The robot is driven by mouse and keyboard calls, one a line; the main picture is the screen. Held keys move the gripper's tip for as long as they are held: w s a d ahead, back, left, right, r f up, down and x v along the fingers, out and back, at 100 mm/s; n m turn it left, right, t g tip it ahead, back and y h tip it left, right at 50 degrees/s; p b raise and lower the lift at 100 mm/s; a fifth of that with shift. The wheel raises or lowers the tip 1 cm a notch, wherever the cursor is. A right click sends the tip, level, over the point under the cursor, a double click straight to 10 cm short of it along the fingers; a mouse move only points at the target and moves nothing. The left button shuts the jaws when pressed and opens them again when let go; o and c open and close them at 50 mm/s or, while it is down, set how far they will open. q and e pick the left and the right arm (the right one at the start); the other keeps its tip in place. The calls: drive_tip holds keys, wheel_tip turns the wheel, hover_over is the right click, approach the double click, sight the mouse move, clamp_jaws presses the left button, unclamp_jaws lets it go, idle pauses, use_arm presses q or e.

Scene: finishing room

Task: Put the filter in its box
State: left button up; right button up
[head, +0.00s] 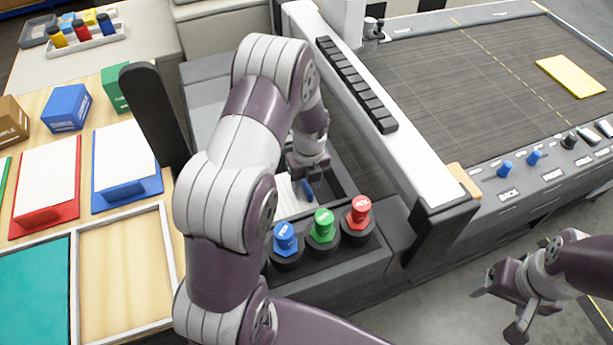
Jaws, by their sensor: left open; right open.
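A white, ribbed panel (289,197), which may be the filter, lies in the dark bay of the grey machine. A small blue piece (307,189) shows beside it, under my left gripper (303,181). My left gripper points down into the bay and is open; my arm hides part of the bay, and I cannot tell whether the fingers touch the blue piece. A blue box (67,107), a green box (115,89) and a brown box (12,120) stand on the wooden bench at left. My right gripper (497,308) is open and empty at lower right, over the floor.
Blue (285,240), green (323,226) and red (357,213) knobs stand at the bay's front. White sheets lie on a red board (73,204) and a blue board (152,186). A white rail (385,110) borders the bay. A yellow pad (571,76) lies on the dark belt.

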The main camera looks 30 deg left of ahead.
use_arm(q)
wheel_tip(320, 180, up, 12)
drive_tip(key=b, duration=0.1)
drive_tip(key=shift+w+d, duration=0.2)
drive_tip(key=shift+w, duration=0.05)
